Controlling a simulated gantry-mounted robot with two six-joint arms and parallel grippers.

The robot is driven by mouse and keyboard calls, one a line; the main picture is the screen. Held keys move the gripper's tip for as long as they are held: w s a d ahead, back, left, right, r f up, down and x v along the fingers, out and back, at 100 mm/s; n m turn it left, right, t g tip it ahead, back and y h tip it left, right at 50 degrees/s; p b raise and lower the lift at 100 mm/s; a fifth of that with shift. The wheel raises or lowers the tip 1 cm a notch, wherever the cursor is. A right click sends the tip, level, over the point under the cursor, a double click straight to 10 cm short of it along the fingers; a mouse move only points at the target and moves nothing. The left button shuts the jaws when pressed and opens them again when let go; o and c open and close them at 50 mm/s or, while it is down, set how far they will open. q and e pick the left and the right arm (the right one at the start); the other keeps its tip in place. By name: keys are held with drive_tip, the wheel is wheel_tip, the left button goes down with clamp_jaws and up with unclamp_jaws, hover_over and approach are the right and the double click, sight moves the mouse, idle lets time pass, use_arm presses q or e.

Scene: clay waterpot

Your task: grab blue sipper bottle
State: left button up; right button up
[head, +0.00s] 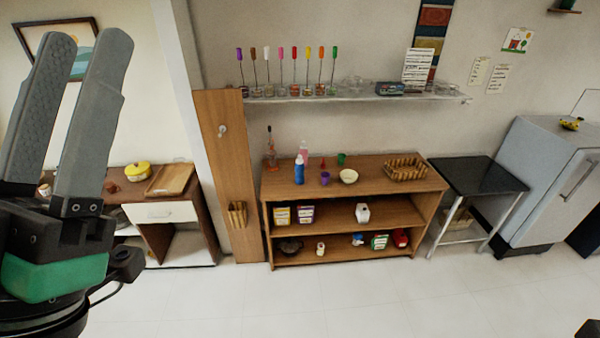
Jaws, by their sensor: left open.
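The blue sipper bottle (299,170) stands upright on the top of a wooden shelf unit (390,184), near its left end. It has a white top, and a pink bottle (304,152) stands just behind it. My left gripper (88,55) is large in the near left of the head view. It points upward with its two grey fingers apart and nothing between them. It is far from the bottle, on the camera's side of the room. My right gripper is not in view; only a small dark part shows at the bottom right corner.
A purple cup (325,179), a white bowl (348,176), a green cup (341,158) and a basket (405,168) share the shelf top. A glass shelf (350,97) runs above. A black table (480,176) and fridge (545,180) stand right. The floor in front is clear.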

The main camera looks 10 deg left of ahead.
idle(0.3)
use_arm(q)
drive_tip(key=o, duration=0.8)
